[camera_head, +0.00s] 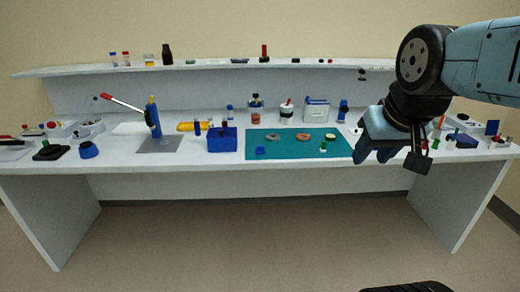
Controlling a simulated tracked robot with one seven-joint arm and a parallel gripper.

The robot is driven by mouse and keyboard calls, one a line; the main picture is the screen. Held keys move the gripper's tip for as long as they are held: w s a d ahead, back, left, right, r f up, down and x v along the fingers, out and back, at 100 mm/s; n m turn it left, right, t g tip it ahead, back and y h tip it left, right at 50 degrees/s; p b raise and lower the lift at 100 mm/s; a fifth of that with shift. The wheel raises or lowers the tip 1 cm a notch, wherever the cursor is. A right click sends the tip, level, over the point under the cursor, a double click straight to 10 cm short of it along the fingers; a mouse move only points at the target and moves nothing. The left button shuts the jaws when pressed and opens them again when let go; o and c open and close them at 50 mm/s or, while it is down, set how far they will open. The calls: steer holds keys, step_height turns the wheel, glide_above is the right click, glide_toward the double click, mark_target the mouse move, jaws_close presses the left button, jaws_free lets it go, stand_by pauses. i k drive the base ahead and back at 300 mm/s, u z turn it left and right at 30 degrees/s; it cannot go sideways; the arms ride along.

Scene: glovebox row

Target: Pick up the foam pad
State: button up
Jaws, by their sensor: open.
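My gripper (374,156) hangs at the right of the bench, in front of the right end of the teal mat (290,152). Its blue fingers point down and are open, with nothing seen between them. I cannot pick out the foam pad with certainty; the things on the bench are small. A small blue piece (260,151) lies at the front left of the mat. A grey ring (272,137), an orange ring (302,137) and a small green and white item (323,147) are also on the mat. My gripper and arm hide part of the bench at the right.
A white bench (205,168) spans the view, with a raised shelf (215,66) of bottles behind. A blue box (222,140) stands left of the mat. A blue upright tool (153,118) with a red-tipped lever stands farther left. Small items crowd the right end.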

mark_target(260, 148)
steer(key=u, duration=0.1)
steer(key=i, duration=1.25)
steer(key=z, duration=0.55)
